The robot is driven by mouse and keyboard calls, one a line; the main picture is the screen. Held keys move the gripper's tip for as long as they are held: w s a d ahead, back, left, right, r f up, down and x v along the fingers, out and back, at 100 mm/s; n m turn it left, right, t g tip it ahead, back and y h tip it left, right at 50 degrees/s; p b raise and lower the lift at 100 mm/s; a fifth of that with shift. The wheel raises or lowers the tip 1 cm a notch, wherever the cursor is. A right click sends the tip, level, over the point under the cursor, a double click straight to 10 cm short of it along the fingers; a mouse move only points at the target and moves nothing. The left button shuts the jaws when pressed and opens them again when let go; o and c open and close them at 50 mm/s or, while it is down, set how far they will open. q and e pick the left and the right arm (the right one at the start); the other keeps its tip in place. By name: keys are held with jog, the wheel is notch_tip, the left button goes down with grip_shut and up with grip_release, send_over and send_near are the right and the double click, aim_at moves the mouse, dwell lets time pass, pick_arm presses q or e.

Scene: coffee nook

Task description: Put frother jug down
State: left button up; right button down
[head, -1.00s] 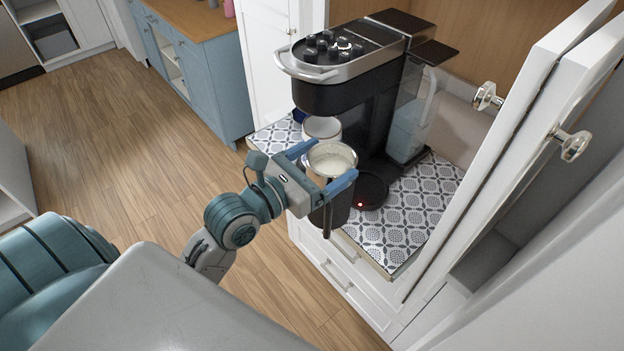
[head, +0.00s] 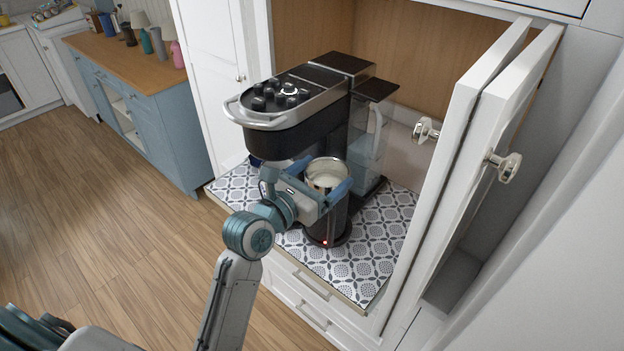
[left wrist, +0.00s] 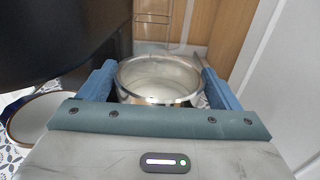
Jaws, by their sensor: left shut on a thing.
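The frother jug (head: 326,212) is a metal jug with a shiny rim and pale, milky contents. It is upright, in front of the coffee machine. My left gripper (head: 325,178) is shut on it, with one blue finger on each side. The jug's rim (left wrist: 160,98) also shows between the fingers in the left wrist view. The round black frother base (head: 344,239) with a red light is directly below the jug. The jug's bottom is at or just above the base; I cannot tell if they touch. My right gripper is not in view.
The black and silver coffee machine (head: 300,108) stands close behind the jug. A white cup (left wrist: 38,118) is left of the gripper in the wrist view. Open cabinet doors (head: 470,150) bound the right side. The patterned counter (head: 365,268) is clear in front.

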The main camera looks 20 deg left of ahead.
pick_arm(q)
jog(key=shift+w+d+r, duration=0.15)
jog(key=shift+w+d, duration=0.1)
jog(key=shift+w, duration=0.35)
jog(key=shift+f+p, duration=0.2)
jog(key=shift+p, duration=0.15)
jog(key=shift+s+a, duration=0.1)
jog(key=shift+s, duration=0.05)
jog(key=shift+f, duration=0.1)
jog(key=o, duration=1.9)
jog(key=shift+f, duration=0.25)
jog(key=shift+s+r, duration=0.1)
